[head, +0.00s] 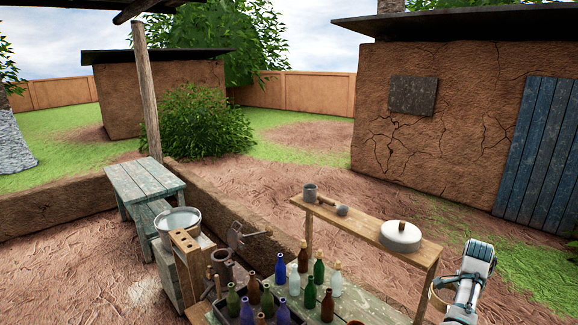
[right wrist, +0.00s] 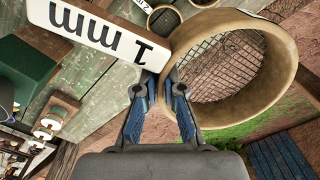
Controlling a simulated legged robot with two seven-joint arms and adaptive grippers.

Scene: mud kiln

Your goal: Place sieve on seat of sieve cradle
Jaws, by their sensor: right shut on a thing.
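The sieve (right wrist: 232,65) is a tan round ring with a dark wire mesh, tilted in the right wrist view. My right gripper (right wrist: 160,84) is shut on the near left edge of its rim. A white plate marked "1 mm" (right wrist: 95,38) lies right by the fingertips; I cannot tell whether it is fixed to the sieve. In the head view the sieve's ring (head: 439,293) shows at the lower right, partly hidden by my right arm. I cannot make out the sieve cradle or its seat for certain. My left gripper is not in view.
A bench of coloured bottles (head: 310,293) stands at bottom centre. A metal basin (head: 178,221) stands left. Smaller rings (right wrist: 165,20) show beyond the plate.

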